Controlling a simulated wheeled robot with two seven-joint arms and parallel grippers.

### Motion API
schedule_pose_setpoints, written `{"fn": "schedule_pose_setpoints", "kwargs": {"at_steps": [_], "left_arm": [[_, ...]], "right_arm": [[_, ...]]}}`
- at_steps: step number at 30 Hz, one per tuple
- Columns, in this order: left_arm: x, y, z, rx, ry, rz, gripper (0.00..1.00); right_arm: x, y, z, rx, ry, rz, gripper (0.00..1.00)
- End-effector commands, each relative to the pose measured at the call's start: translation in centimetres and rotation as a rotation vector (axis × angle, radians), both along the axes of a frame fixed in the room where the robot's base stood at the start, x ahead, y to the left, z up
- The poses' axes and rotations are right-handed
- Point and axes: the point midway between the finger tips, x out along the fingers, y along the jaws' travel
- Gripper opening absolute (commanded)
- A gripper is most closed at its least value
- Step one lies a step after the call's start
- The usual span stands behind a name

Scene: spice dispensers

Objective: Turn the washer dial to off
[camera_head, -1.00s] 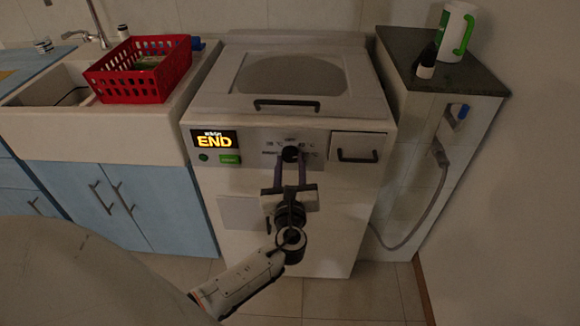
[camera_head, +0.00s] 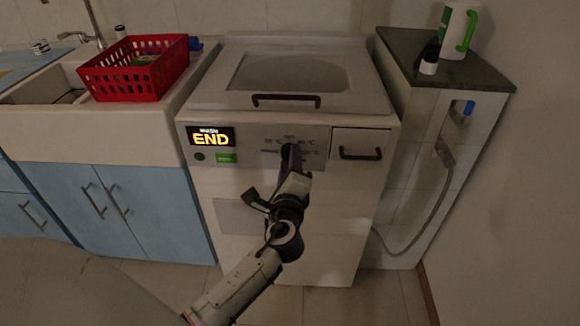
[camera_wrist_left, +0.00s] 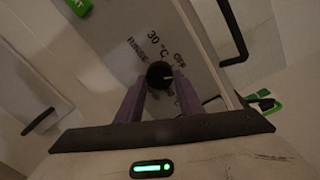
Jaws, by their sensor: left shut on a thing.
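The white washer (camera_head: 250,190) stands in the middle of the head view, with its lit display (camera_head: 210,137) reading "END". Its black dial (camera_wrist_left: 160,75) shows in the left wrist view between the purple fingers of my left gripper (camera_wrist_left: 158,88). The gripper is shut on the dial. A light pointer mark on the dial points to the right in the wrist view, near the "OFF" lettering. In the head view my left gripper (camera_head: 291,155) covers most of the dial and appears rolled to one side. My right gripper is not in view.
A black-handled drawer (camera_head: 360,145) is right of the dial, and a lid handle (camera_head: 286,100) is above it. A red basket (camera_head: 135,68) sits by the sink at left. A dark-topped cabinet (camera_head: 445,60) with a hose stands at right.

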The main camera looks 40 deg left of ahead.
Motion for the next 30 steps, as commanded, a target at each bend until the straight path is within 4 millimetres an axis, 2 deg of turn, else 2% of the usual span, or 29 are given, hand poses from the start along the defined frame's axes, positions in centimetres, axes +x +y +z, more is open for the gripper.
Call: {"fn": "schedule_pose_setpoints", "kwargs": {"at_steps": [6, 15, 30], "left_arm": [[-0.1, 0.0, -0.3, -0.161, -0.097, 0.001, 0.12], [-0.1, 0.0, -0.2, -0.321, -0.193, 0.001, 0.12], [-0.1, 0.0, -0.1, -0.399, -0.240, 0.002, 0.12]], "right_arm": [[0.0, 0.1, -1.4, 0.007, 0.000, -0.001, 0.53], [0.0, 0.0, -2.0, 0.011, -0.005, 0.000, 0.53], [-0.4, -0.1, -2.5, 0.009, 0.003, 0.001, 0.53]]}}
